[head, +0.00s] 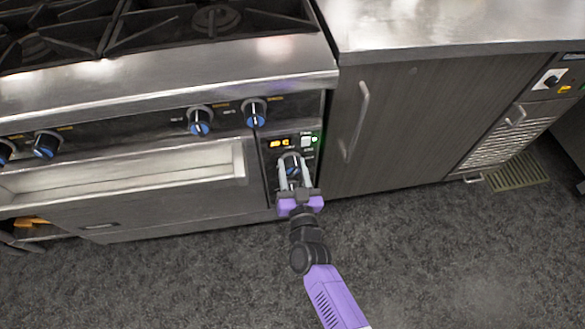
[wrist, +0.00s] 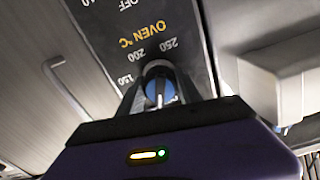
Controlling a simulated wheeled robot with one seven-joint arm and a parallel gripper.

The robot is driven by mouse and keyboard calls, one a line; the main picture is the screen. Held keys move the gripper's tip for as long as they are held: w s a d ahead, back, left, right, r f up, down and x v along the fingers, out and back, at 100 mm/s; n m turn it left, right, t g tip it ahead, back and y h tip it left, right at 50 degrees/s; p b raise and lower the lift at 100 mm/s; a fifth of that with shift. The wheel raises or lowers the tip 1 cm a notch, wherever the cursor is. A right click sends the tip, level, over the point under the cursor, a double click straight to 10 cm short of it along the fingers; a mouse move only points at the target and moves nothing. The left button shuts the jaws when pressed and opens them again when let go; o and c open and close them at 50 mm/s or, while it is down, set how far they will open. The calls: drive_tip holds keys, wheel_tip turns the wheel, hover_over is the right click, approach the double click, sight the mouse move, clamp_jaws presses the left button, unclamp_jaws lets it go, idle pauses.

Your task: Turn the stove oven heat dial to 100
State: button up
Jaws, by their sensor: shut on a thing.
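The stove oven heat dial (head: 292,170) is a blue-faced knob on the black control panel (head: 268,170) at the right end of the stove front. My gripper (head: 293,175) is shut on the dial, with one finger on each side of it. In the wrist view the dial (wrist: 160,86) shows its blue face and a pale pointer between the fingers. The printed "OVEN °C" and numbers 150, 200 and 250 show upside down around it. The 100 mark is hidden. An orange display and a green light glow above the dial in the head view.
Several other blue knobs (head: 200,122) line the stove front to the left. A wide metal oven handle (head: 130,181) sticks out left of the panel. A grey cabinet door with a vertical handle (head: 356,122) stands to the right. The dark floor (head: 430,260) in front is clear.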

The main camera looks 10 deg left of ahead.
drive_tip(key=m+b, duration=0.1)
drive_tip(key=m, duration=0.6)
drive_tip(key=shift+b, duration=0.3)
idle(0.4)
drive_tip(key=o, duration=1.4)
drive_tip(key=shift+c, duration=0.2)
drive_tip(key=shift+s, duration=0.1)
drive_tip(key=v, duration=0.7)
drive_tip(key=shift+s+p, duration=0.3)
drive_tip(key=shift+p, duration=0.05)
